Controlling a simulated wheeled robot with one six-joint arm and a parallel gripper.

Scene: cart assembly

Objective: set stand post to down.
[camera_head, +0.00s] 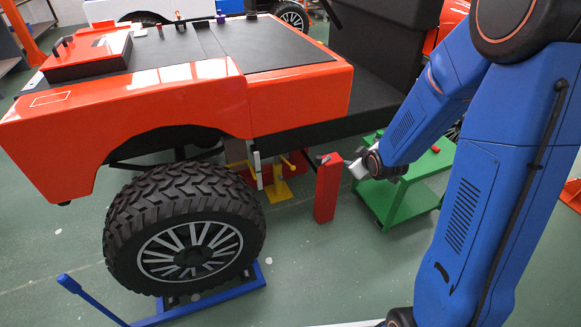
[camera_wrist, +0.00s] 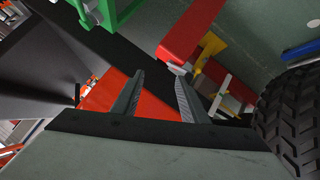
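A yellow stand (camera_head: 278,187) is on the floor under the orange cart body, behind the wheel, with a slim post and a small yellow lever at its top. Part of it also shows in the wrist view (camera_wrist: 212,46). I cannot tell the post's height setting. A red upright box-shaped column (camera_head: 327,190) stands just right of the stand, and shows at the top of the wrist view (camera_wrist: 192,30). My gripper (camera_head: 357,168) is beside the top of the red column, on its right. In the wrist view my gripper (camera_wrist: 160,76) has its fingers apart, with nothing held between them.
The orange cart body (camera_head: 200,108) overhangs the stand. A large black wheel (camera_head: 185,230) sits on a blue floor frame (camera_head: 225,288) to the left. A green table (camera_head: 402,200) is close on the right, with a red part on it. Floor in front of the column is clear.

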